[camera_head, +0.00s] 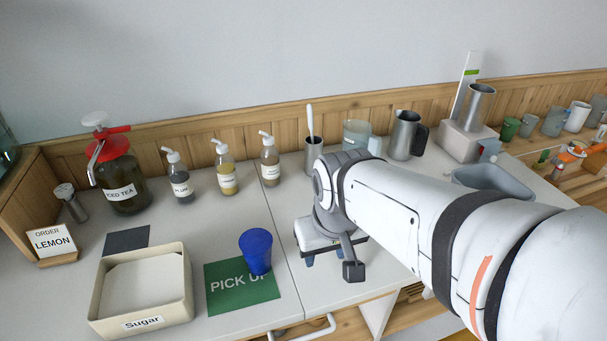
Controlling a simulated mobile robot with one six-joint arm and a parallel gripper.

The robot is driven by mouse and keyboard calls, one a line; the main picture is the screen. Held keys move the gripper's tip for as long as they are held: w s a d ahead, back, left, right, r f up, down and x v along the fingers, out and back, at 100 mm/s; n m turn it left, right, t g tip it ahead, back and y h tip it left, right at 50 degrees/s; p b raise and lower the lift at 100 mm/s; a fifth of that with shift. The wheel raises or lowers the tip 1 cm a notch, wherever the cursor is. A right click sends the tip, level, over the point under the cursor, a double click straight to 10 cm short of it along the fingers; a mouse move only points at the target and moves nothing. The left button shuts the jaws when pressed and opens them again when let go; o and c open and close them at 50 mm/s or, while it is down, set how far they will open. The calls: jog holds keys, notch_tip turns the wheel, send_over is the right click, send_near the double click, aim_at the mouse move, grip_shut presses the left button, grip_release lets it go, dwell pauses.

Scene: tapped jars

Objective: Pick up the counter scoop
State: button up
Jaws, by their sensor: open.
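My gripper (325,256) points down over the counter (285,205), just right of the green PICK UP mat (222,296). My arm comes in from the right and hides much of the gripper and the counter behind it. The jaws look open, and I see nothing between them. I cannot make out a counter scoop for certain. A white handle (310,120) stands upright in a steel cup (314,153) at the back, but its lower end is hidden, so I cannot tell if it is a scoop.
A blue cup (256,251) stands on the mat. A sugar bin (181,290), an ICED TEA jar (119,185), several pump bottles (227,178) and a LEMON order card (52,241) are left. A steel pitcher (404,135) and grey tub (510,181) are right.

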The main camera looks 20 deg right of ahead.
jog(key=w+d+f+g+p, duration=0.1)
jog(key=w+d+f+p, duration=0.1)
jog(key=w+d, duration=0.1)
jog(key=w+d+f+p, duration=0.2)
jog(key=w+d+p, duration=0.1)
jog(key=w, duration=0.2)
jog(key=w+d+f+g+p, duration=0.1)
jog(key=w+d+f+p, duration=0.2)
jog(key=w, duration=0.1)
jog(key=shift+w+d+f+g, duration=0.1)
jog(key=shift+w+d+g, duration=0.05)
jog(key=shift+d+g, duration=0.15)
jog(key=shift+w+d+f+p, duration=0.15)
jog(key=shift+f+p, duration=0.35)
jog(key=shift+f, duration=1.45)
jog(key=shift+w+d+f+p, duration=0.1)
jog(key=shift+d+f+p, duration=0.3)
jog(key=shift+f, duration=1.55)
jog(key=shift+a, duration=0.15)
jog(key=shift+c, duration=0.4)
grip_shut()
